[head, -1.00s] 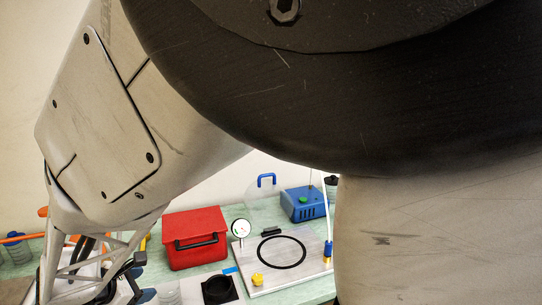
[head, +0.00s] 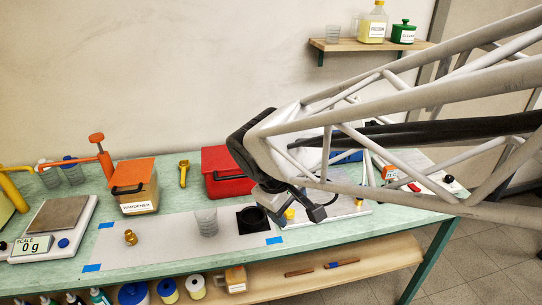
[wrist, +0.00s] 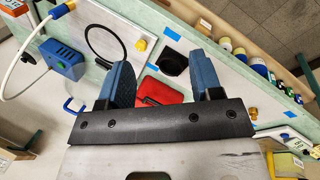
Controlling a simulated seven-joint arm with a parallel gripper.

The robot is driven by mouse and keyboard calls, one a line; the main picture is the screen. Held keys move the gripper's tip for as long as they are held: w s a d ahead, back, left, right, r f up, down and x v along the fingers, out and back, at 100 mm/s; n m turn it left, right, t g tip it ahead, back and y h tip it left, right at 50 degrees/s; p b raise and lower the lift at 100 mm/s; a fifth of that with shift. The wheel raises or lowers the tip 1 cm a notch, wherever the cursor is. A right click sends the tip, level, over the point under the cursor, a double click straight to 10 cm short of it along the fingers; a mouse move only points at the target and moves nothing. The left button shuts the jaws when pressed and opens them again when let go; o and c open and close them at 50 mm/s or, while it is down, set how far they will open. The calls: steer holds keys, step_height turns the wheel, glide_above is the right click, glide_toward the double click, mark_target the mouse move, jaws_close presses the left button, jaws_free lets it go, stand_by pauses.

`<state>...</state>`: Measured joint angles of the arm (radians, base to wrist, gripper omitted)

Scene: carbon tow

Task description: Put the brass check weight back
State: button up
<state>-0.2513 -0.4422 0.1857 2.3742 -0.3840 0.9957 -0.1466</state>
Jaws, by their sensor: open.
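The brass check weight (head: 130,237) stands on the left part of the grey mat (head: 165,240), near the scale. A small brass shape at the right of the wrist view (wrist: 252,113) appears to be the same weight. The scale (head: 45,228) at the far left reads 0 g, and its pan (head: 58,213) is bare. My gripper (head: 295,207) hangs over the table near the red box, well to the right of the weight. In the wrist view its two blue fingers (wrist: 163,85) are apart with nothing held between them.
Behind are the hardener container (head: 136,187) and red box (head: 222,168). An orange-handled tool (head: 99,150) rises at left. The mat between weight and beaker is clear.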

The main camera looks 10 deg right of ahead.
steer(key=s+d+r+m+y, duration=0.1)
steer(key=s+d+m, duration=0.1)
steer(key=s+m, duration=0.1)
steer(key=s+d+r+m+t+y, duration=0.1)
steer(key=s+d+m+y, duration=0.1)
steer(key=s+m, duration=0.2)
steer(key=shift+s+d, duration=0.3)
steer(key=shift+s, duration=0.85)
stand_by(0.3)
